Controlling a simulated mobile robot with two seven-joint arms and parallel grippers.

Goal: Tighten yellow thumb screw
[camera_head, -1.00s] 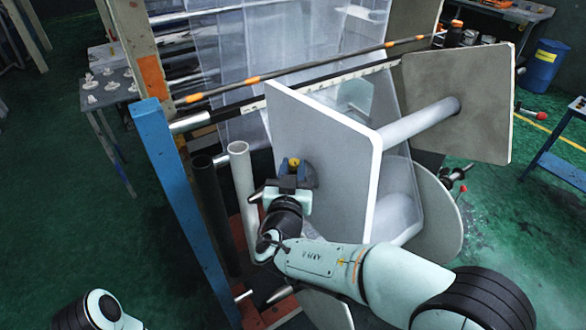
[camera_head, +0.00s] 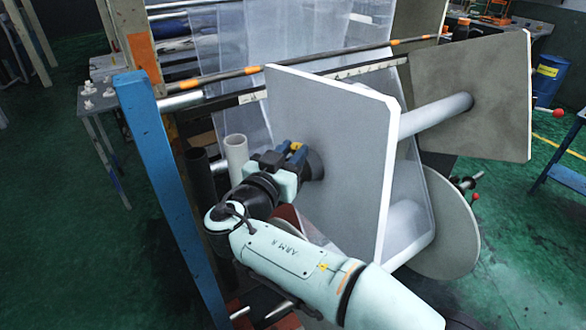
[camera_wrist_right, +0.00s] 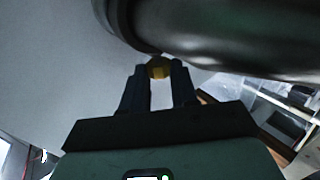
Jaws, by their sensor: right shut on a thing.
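The yellow thumb screw (camera_head: 296,147) sits on a dark round hub (camera_head: 315,165) at the near face of a large grey square plate (camera_head: 345,125). It also shows in the right wrist view (camera_wrist_right: 159,69), under a dark rounded cylinder (camera_wrist_right: 215,35). My right gripper (camera_head: 289,156) reaches the hub from the left. Its two fingers (camera_wrist_right: 160,78) are on either side of the yellow screw and shut on it, with the tips partly hiding its sides. My left gripper is not in the frames.
A blue post (camera_head: 160,170) and upright white (camera_head: 237,155) and black (camera_head: 199,175) tubes stand left of my right arm. A striped rod (camera_head: 270,71) crosses behind the plate. A second plate (camera_head: 480,90) and a red-tipped knob (camera_head: 475,196) are to the right.

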